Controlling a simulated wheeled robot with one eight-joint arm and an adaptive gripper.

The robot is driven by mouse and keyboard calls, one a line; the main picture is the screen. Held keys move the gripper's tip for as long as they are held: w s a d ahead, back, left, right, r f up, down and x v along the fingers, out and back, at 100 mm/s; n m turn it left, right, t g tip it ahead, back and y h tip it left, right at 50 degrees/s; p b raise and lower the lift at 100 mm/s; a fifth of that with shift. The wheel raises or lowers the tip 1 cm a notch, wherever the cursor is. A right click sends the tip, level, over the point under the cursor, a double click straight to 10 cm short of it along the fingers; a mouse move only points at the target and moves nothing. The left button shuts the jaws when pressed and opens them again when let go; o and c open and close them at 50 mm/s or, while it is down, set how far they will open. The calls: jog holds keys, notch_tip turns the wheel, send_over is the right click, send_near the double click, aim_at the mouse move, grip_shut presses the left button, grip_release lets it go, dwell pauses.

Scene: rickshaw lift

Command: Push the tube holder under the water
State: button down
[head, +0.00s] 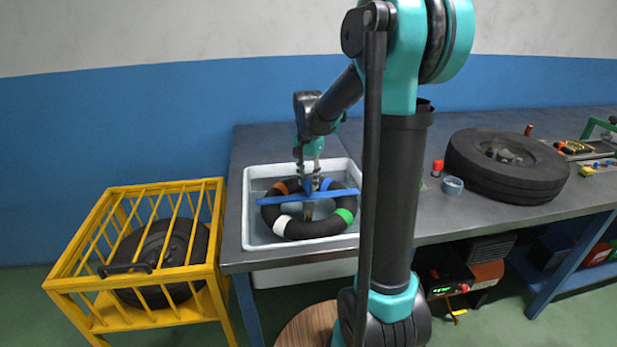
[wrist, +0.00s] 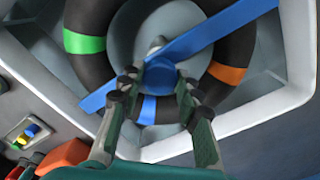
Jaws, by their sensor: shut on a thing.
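The tube holder is a blue bar (head: 330,195) lying across a black inner tube (head: 309,227) in the white water basin (head: 249,212). The tube has orange, blue, green and white bands. My gripper (head: 310,176) is above the basin, at the middle of the bar. In the wrist view my gripper (wrist: 155,93) is shut on the blue hub of the tube holder (wrist: 188,46), with the bar reaching out both ways over the tube (wrist: 238,42). I cannot tell how deep the tube sits or where the water surface lies.
A yellow cage (head: 66,281) with a tyre inside stands left of the workbench (head: 262,146). A large tyre (head: 507,170), a red-capped item (head: 437,167) and a blue-grey ring (head: 453,186) are on the bench to the right. The basin's walls surround the tube closely.

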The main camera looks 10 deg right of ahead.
aim_at(308, 196)
notch_tip(308, 196, down, 6)
jog(key=shift+f, duration=0.7)
jog(key=c, duration=1)
grip_release()
jog(key=shift+c, duration=0.2)
notch_tip(308, 196, up, 12)
